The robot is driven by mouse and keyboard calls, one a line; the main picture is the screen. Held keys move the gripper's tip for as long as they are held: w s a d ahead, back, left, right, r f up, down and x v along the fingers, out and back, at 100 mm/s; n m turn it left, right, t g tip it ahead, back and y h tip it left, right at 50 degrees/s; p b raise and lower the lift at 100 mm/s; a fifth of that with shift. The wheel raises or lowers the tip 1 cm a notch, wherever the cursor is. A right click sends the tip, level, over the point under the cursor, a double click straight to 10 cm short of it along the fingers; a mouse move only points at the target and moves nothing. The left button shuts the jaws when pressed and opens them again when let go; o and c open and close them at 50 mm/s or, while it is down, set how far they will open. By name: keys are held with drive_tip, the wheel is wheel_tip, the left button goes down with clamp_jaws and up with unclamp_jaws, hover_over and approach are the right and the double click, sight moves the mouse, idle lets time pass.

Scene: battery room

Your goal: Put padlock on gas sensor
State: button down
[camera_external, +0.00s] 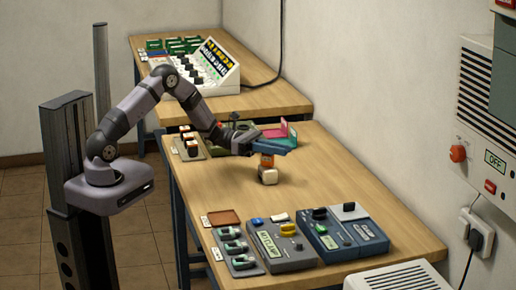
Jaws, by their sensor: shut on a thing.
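My gripper (257,146) is over the middle of the near table and is shut on a small orange thing (267,159), which looks like the padlock. The fingers and the thing's upper part are hard to make out. A small pale block (268,177) is directly below the orange thing, on the table. I cannot tell whether the two touch, or whether the pale block is the gas sensor. A tray (204,154) with several small orange, white and dark pieces lies to the left of my gripper.
A blue holder (280,143) with pink and green upright pieces is close behind my gripper. Grey and blue instruments (284,248) and a tray of dark-and-green pieces (246,265) line the front. The table's right middle (345,175) is clear. A wall panel (488,160) stands right.

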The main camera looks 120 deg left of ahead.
drive_tip(key=shift+f, duration=0.15)
drive_tip(key=c, duration=1.7)
unclamp_jaws()
drive_tip(key=shift+r, duration=0.2)
drive_tip(key=s+b, duration=0.2)
drive_tip(key=s, duration=1)
